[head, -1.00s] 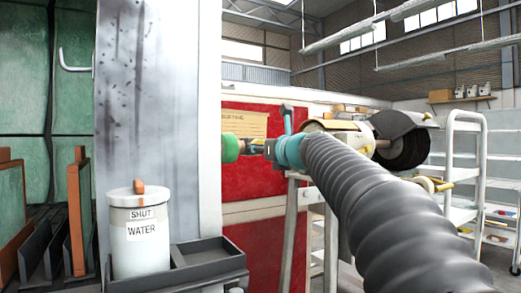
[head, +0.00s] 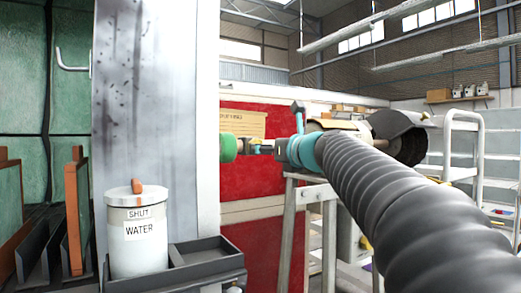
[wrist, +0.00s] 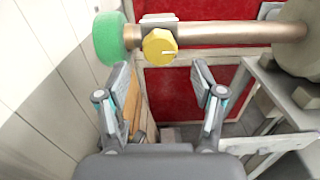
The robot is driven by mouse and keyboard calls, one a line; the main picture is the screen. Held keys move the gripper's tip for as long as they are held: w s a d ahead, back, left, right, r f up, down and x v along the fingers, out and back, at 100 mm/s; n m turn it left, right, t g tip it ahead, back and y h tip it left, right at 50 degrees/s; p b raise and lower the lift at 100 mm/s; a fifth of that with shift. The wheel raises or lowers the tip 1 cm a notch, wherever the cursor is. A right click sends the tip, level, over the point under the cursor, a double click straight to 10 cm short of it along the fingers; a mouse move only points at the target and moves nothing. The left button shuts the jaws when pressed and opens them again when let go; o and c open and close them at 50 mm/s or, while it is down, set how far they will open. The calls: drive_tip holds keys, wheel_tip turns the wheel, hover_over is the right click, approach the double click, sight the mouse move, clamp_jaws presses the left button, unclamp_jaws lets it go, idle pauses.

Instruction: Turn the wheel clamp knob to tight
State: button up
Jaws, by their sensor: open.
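The wheel clamp knob (wrist: 159,47) is a round yellow knob with a pale pointer line, on a metal collar beside the green wheel (wrist: 110,38) in the wrist view. The line points to the right. The green wheel also shows at the left end of the shaft in the head view (head: 228,148). My gripper (wrist: 161,80) is open and empty. Its two fingers stand left and right below the knob, apart from it. In the head view my arm hides part of the area by the collar.
The copper-coloured shaft (wrist: 240,30) runs right to the machine body. A metal stand (head: 300,200) is below it. A white water pot (head: 137,235) and dark tray (head: 205,266) are at lower left of the head view. A white shelf trolley (head: 470,160) stands at right.

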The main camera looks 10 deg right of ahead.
drive_tip(key=v, duration=0.7)
idle(0.3)
drive_tip(key=s+f+n+g+h, duration=0.1)
drive_tip(key=s+f+n+g, duration=0.15)
drive_tip(key=f+n, duration=0.65)
drive_tip(key=s+f+n+g+h, duration=0.15)
drive_tip(key=f+n+g, duration=0.25)
drive_tip(key=f+n, duration=0.5)
drive_tip(key=s+a+f+n+g+h, duration=0.1)
drive_tip(key=s+a+f+n+g, duration=0.1)
drive_tip(key=s+f+n, duration=0.5)
drive_tip(key=s+a+f+n+g+h, duration=0.2)
drive_tip(key=s+f+n, duration=0.5)
drive_tip(key=s+f, duration=1)
drive_tip(key=shift+s+f+n+g, duration=0.15)
drive_tip(key=shift+n+g, duration=0.15)
drive_tip(key=shift+g, duration=0.25)
